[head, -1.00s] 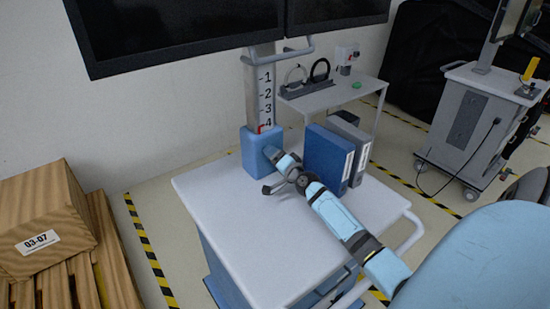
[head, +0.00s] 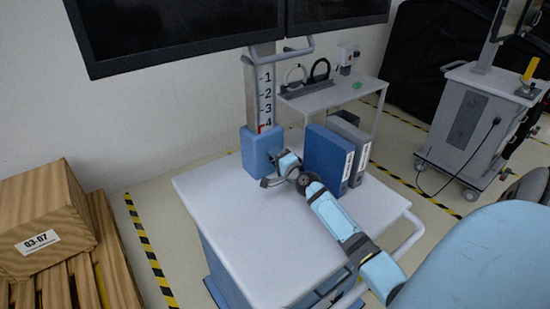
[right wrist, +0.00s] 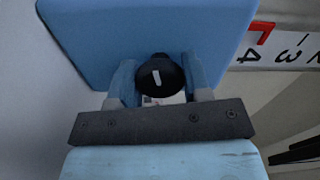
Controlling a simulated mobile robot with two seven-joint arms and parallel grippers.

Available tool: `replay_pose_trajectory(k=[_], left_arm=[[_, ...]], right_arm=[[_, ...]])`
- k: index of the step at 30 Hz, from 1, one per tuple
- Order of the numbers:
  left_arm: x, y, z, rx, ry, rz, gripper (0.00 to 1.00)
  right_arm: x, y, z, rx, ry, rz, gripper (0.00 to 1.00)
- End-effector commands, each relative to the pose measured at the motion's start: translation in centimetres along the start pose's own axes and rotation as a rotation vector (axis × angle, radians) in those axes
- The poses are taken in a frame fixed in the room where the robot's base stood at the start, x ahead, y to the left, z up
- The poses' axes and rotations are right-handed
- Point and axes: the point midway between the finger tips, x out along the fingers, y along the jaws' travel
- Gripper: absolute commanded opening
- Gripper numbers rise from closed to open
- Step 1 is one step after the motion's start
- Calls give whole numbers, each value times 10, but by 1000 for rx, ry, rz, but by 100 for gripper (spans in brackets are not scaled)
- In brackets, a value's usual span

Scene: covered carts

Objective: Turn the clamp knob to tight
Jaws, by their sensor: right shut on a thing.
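The clamp knob (right wrist: 161,77) is black and round with a white line on its face. It sits on the blue clamp block (head: 258,153), which is around the foot of the numbered post (head: 264,98). The block also fills the top of the right wrist view (right wrist: 150,22). My right gripper (right wrist: 160,82) is shut on the knob, one finger on each side of it. In the head view the right gripper (head: 278,165) is at the block's right face and hides the knob. My left gripper is not in view.
Blue and grey binders (head: 328,151) stand just right of the gripper on the white cart top (head: 240,230). Two dark screens (head: 180,30) hang above. A side shelf (head: 340,93) is behind. The cart top's front left is clear.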

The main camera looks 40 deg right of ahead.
Motion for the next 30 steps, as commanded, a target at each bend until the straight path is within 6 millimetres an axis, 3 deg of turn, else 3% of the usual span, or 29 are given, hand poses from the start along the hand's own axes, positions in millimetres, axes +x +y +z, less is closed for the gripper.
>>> replay_pose_trajectory(k=[30], left_arm=[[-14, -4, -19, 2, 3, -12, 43]], right_arm=[[0, -2, 0, 972, 0, 0, 21]])
